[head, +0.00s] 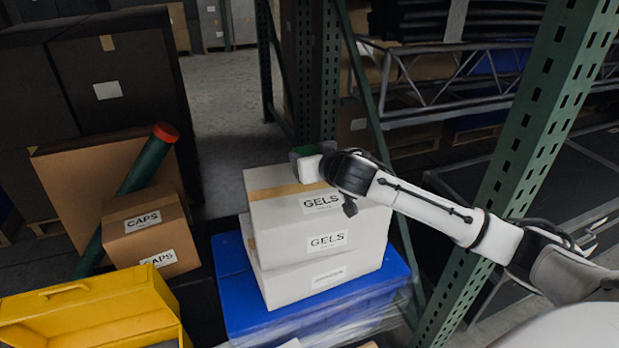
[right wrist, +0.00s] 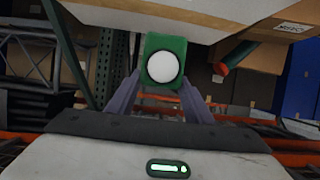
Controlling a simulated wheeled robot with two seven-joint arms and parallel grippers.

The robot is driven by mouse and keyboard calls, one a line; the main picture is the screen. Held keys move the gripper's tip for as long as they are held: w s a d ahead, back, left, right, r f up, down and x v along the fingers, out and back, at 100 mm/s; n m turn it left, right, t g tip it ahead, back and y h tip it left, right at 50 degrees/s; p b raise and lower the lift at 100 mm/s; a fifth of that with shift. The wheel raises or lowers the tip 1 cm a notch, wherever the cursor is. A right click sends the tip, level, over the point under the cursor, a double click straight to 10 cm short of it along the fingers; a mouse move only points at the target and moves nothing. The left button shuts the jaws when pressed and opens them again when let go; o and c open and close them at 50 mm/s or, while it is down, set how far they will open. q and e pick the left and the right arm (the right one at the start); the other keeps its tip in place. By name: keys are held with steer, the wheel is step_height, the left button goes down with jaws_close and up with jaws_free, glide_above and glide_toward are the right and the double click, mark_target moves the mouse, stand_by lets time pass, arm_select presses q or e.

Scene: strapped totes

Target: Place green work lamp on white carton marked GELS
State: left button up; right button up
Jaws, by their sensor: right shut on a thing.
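The green work lamp (head: 301,153) is at the back right of the upper white carton marked GELS (head: 277,220) in the head view. In the right wrist view the lamp (right wrist: 165,64) shows its round white lens between my fingers. My right gripper (head: 311,166) is shut on it. The gripper hides part of the lamp and of the carton's back right corner. I cannot tell whether the lamp touches the carton's top. A white carton surface (right wrist: 190,15) spans the top of the right wrist view. My left gripper is not in view.
Another white GELS carton (head: 285,285) lies beneath, on a blue tote (head: 228,275). A green rack post (head: 520,150) stands close to my right arm. CAPS cartons (head: 120,245), a green tube with a red cap (head: 150,160) and a yellow bin (head: 60,293) are left.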

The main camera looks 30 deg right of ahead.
steer(key=shift+f, duration=2.75)
steer(key=shift+f+b, duration=0.1)
steer(key=shift+b, duration=0.2)
steer(key=o, duration=1.2)
steer(key=shift+f, duration=0.1)
